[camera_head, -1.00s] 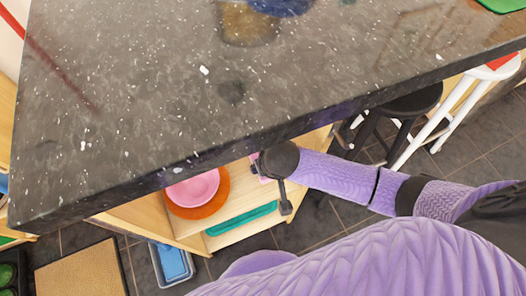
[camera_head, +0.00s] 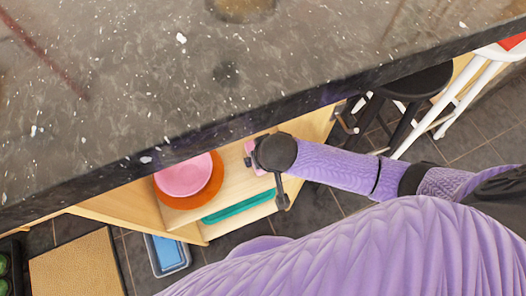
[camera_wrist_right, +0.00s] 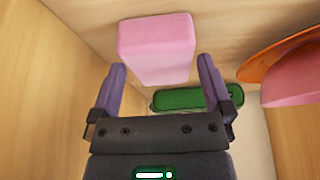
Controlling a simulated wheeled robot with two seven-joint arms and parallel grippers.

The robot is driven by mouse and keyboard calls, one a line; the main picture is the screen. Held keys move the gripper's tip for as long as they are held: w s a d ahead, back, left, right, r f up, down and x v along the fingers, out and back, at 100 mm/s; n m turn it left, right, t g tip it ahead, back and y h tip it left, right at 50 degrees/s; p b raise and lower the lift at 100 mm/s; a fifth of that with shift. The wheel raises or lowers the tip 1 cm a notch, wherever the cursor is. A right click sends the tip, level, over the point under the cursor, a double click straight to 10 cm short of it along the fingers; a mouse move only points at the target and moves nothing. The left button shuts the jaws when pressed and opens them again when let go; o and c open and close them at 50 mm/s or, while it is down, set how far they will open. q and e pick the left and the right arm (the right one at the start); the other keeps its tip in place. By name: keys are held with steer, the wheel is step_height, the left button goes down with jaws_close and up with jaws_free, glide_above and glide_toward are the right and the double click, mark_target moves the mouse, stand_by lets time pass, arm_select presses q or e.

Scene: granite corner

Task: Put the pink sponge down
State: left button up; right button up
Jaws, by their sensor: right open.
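The pink sponge (camera_wrist_right: 157,48) is a pale pink block inside the wooden shelf unit, just ahead of my right gripper (camera_wrist_right: 161,65) in the right wrist view. The two purple fingers are spread apart, one on each side of its near end, with gaps between them and the sponge. In the head view a bit of the sponge (camera_head: 252,146) shows beside the dark wrist, which hides the rest. Whether its underside rests fully on the shelf is hard to tell. My left gripper is not in view.
A pink dish (camera_head: 184,176) on an orange plate (camera_head: 206,190) stands left of the sponge in the head view. A green-teal item (camera_head: 238,206) lies below. The granite countertop (camera_head: 120,100) overhangs the shelf. A black stool (camera_head: 415,84) is to the right.

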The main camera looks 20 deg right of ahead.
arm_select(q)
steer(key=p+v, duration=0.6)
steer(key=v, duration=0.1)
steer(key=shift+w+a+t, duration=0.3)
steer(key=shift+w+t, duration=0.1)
arm_select(e)
steer(key=v, duration=1)
steer(key=shift+s+r, duration=0.2)
steer(key=shift+r, duration=0.15)
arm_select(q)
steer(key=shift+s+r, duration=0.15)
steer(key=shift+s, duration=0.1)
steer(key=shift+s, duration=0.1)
arm_select(e)
steer(key=shift+s, duration=0.1)
